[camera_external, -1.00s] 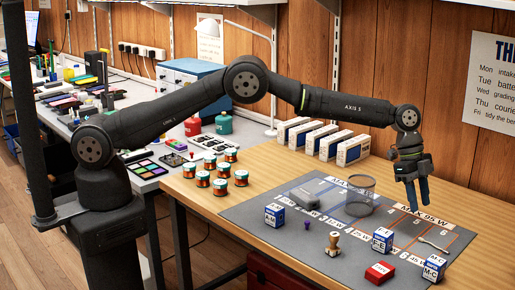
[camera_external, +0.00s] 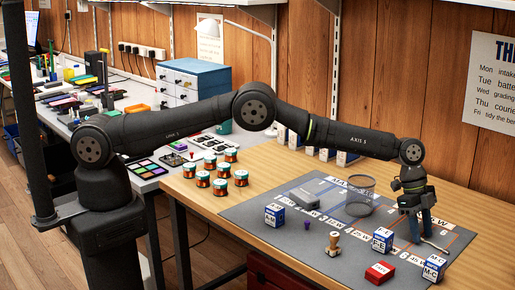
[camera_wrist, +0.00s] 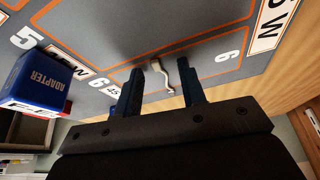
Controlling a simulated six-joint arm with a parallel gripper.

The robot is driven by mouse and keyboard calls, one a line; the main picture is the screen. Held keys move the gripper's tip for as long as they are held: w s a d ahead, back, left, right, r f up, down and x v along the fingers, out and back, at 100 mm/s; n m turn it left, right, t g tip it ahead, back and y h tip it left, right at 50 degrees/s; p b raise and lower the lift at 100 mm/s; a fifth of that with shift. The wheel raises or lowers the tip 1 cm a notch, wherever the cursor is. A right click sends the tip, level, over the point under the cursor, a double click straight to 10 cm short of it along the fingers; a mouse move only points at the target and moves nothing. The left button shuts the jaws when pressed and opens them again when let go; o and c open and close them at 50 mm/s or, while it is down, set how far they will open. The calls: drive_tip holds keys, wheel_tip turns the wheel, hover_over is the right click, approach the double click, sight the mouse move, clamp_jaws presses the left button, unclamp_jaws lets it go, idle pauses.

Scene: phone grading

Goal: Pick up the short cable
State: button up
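The short cable is a thin, pale strand (camera_external: 436,246) lying on the grey mat (camera_external: 330,262) near its right edge in the external view. In the wrist view the cable (camera_wrist: 160,72) shows as a small bent whitish piece between my fingers. My gripper (camera_external: 420,236) points down over the right part of the mat with its two blue fingers apart. It also shows in the wrist view (camera_wrist: 163,72), open, with one finger on each side of the cable. I cannot tell how high the fingertips are above the mat.
A blue and white box (camera_external: 382,241) stands just left of my gripper; it appears to be the adapter box (camera_wrist: 38,80) in the wrist view. Another box (camera_external: 433,268) and a red box (camera_external: 380,272) are in front.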

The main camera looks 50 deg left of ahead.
clamp_jaws()
drive_tip(key=shift+r, duration=0.1)
